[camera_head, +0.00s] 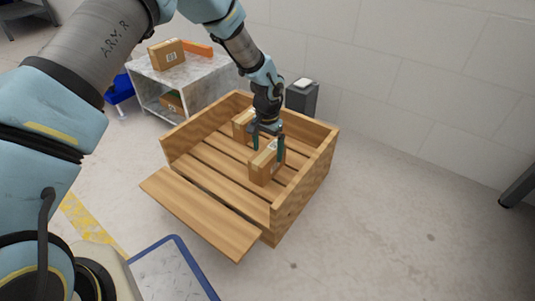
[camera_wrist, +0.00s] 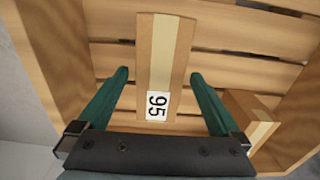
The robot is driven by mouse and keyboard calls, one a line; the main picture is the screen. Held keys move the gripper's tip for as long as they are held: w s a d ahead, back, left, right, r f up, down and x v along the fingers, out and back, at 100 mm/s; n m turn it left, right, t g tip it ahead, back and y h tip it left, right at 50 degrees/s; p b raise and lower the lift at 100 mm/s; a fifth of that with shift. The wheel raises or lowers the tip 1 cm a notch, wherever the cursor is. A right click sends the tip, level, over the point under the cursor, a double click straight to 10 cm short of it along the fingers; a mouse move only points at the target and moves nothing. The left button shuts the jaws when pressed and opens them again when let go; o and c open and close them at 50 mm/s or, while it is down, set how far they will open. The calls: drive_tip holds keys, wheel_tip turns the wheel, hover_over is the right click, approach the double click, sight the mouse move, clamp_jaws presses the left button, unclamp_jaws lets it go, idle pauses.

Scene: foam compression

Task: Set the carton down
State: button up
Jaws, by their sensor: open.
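A brown carton (camera_head: 262,166) stands upright on the slatted floor of the wooden crate (camera_head: 306,187). In the wrist view the carton (camera_wrist: 160,62) shows pale tape along its top and a white label reading 95. My gripper (camera_head: 268,147) is open over it, with the two green fingers (camera_wrist: 161,76) one on each side. In the wrist view there are visible gaps between both fingers and the carton. The carton's underside is hidden.
A second carton (camera_head: 241,126) stands in the crate behind, close to my gripper; it also shows in the wrist view (camera_wrist: 250,125). The crate's front board (camera_head: 200,210) is folded down. A shelf unit (camera_head: 205,83) with cartons and a grey bin (camera_head: 302,101) stand behind.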

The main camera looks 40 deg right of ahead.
wheel_tip(320, 180, up, 8)
drive_tip(key=p, duration=0.2)
drive_tip(key=shift+f+p, duration=0.2)
drive_tip(key=shift+p, duration=0.1)
drive_tip(key=w+a+r+n, duration=0.2)
drive_tip(key=w+a+r, duration=0.25)
drive_tip(key=a, duration=0.45)
drive_tip(key=w+a+r+n, duration=0.3)
drive_tip(key=w+a+r, duration=0.15)
drive_tip(key=a, duration=0.45)
drive_tip(key=w+a+r+n, duration=0.25)
drive_tip(key=a+r, duration=0.25)
drive_tip(key=a, duration=0.5)
drive_tip(key=s+a+r+n, duration=0.3)
drive_tip(key=a, duration=0.7)
drive_tip(key=s+a+r+n+t, duration=0.1)
drive_tip(key=s+a+r+n, duration=0.2)
drive_tip(key=a, duration=0.7)
drive_tip(key=shift+s+a+r+t, duration=0.2)
drive_tip(key=shift+s+t, duration=0.1)
drive_tip(key=shift+s, duration=0.4)
